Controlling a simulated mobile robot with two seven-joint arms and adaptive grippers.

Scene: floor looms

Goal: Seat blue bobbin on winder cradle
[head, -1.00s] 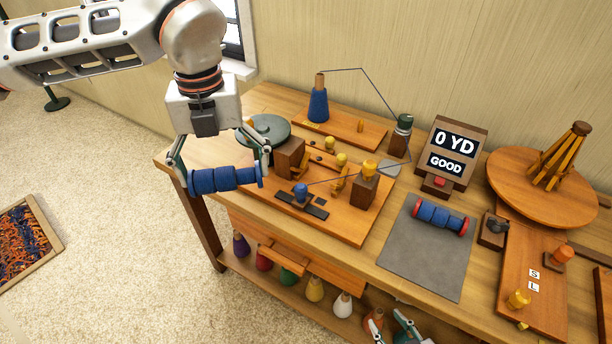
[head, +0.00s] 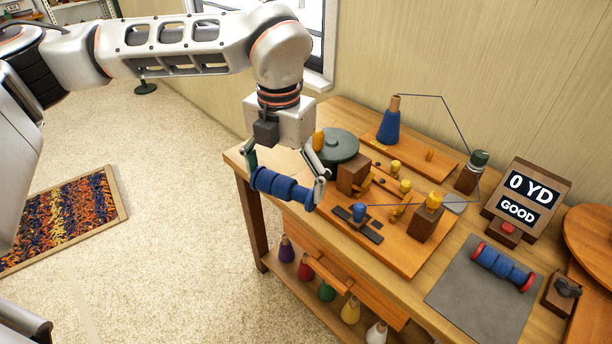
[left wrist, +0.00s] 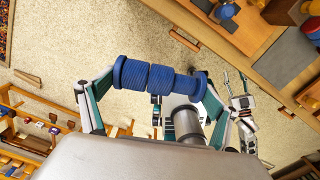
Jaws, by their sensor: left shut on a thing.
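The blue bobbin (head: 283,188) is a ribbed blue cylinder. My left gripper (head: 286,180) is shut on it, one finger at each end. The bobbin hangs roughly level, just left of the bench's front edge in the head view. In the left wrist view the bobbin (left wrist: 160,77) lies across between the fingers. The winder cradle, two dark wooden blocks (head: 353,173) (head: 427,219) on an orange board (head: 405,255), stands to the right of the bobbin, apart from it. My right gripper seems to show small in the left wrist view (left wrist: 238,88); its jaws are unclear.
A second blue bobbin with red ends (head: 503,266) lies on a grey mat (head: 468,307). A blue cone (head: 389,126) stands at the back, its thread running over the board. A counter (head: 525,198) reads "0 YD GOOD".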

